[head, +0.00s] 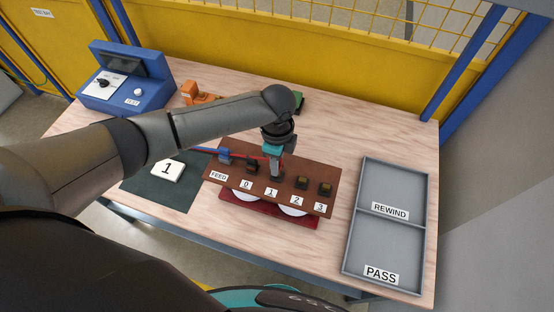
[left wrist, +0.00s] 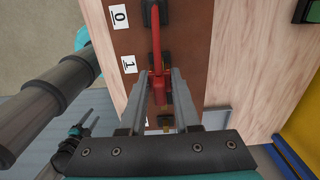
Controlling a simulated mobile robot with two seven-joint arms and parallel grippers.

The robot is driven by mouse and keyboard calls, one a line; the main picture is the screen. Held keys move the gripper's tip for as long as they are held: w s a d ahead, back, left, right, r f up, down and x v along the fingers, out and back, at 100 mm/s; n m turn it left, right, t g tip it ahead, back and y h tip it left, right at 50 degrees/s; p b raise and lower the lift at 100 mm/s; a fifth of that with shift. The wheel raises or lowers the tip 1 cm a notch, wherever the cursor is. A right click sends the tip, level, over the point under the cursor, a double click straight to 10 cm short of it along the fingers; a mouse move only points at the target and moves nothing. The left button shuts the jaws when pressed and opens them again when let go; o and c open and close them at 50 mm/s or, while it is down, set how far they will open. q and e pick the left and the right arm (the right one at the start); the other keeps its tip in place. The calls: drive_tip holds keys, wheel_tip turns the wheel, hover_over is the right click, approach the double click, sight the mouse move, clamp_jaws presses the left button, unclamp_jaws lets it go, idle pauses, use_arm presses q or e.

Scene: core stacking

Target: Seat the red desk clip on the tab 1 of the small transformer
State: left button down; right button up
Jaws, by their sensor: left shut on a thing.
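The brown terminal board (head: 225,176) carries a row of dark tabs labelled FEED, 0, 1, 2 and 3. My left gripper (head: 277,177) is over the board at the tab with label 1 (head: 271,192). In the left wrist view, my left gripper (left wrist: 160,85) is shut on the red desk clip (left wrist: 158,86), beside label 1 (left wrist: 129,64). A red lead runs from the clip past label 0. The clip and the fingers hide most of tab 1, so I cannot tell whether the clip is seated.
A blue clip (head: 225,154) is at FEED. A grey two-part tray (head: 428,215), marked REWIND and PASS, lies right. A green mat (head: 145,190) with a card 1 lies left. A blue tester (head: 150,96) and an orange object (head: 190,90) stand at the back left.

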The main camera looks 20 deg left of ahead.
use_arm(q)
drive_tip(key=shift+f+b, duration=0.95)
drive_tip(key=shift+f, duration=0.75)
drive_tip(key=c, duration=0.5)
unclamp_jaws()
drive_tip(key=shift+c, duration=0.2)
wheel_tip(320, 180, up, 15)
drive_tip(key=shift+r+p, duration=0.15)
drive_tip(key=shift+p, duration=0.15)
drive_tip(key=shift+s, duration=0.1)
